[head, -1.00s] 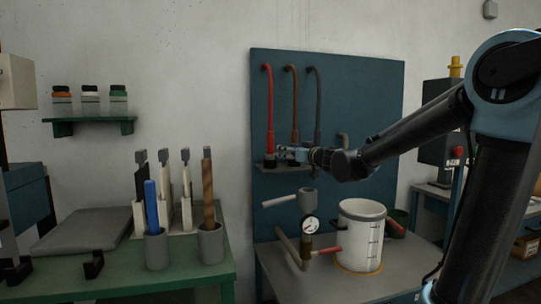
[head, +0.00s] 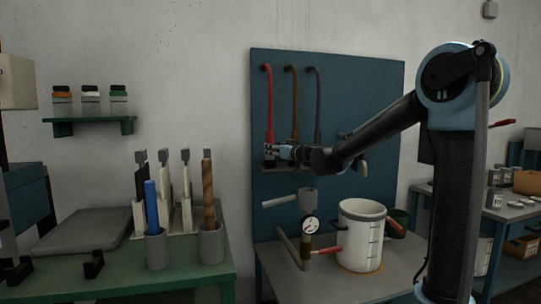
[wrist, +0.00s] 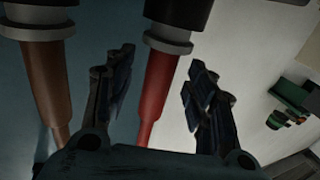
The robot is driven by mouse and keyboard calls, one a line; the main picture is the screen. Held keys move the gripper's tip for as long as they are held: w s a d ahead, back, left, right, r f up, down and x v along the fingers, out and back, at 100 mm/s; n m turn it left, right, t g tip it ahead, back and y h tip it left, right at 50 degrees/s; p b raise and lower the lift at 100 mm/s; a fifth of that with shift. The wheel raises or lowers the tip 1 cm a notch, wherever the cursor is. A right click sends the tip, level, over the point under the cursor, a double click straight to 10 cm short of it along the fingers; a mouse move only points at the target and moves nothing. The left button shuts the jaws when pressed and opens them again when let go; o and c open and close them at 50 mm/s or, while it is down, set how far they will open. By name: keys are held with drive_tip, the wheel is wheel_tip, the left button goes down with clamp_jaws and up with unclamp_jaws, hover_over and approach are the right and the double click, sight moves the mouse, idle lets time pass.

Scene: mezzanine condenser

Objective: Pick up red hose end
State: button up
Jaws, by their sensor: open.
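The red hose (head: 267,95) hangs at the left of the blue board, its lower end at the small shelf. In the wrist view the red hose end (wrist: 157,95), with a grey and dark collar above it in the picture, shows between my two fingers. My gripper (wrist: 160,65) is open, one finger on each side of the red hose, with gaps on both sides. In the head view my gripper (head: 270,149) is at the red hose's lower end and partly hides it. I cannot tell whether it touches.
A brown hose (head: 292,100) hangs just right of the red one and shows left of my fingers in the wrist view (wrist: 50,85). A dark hose (head: 317,100) hangs further right. Below stand a pressure gauge (head: 309,224) and a white bucket (head: 353,240).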

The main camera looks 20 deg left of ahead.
drive_tip(key=x, duration=0.3)
drive_tip(key=shift+w+a, duration=0.1)
drive_tip(key=shift+a, duration=0.05)
clamp_jaws()
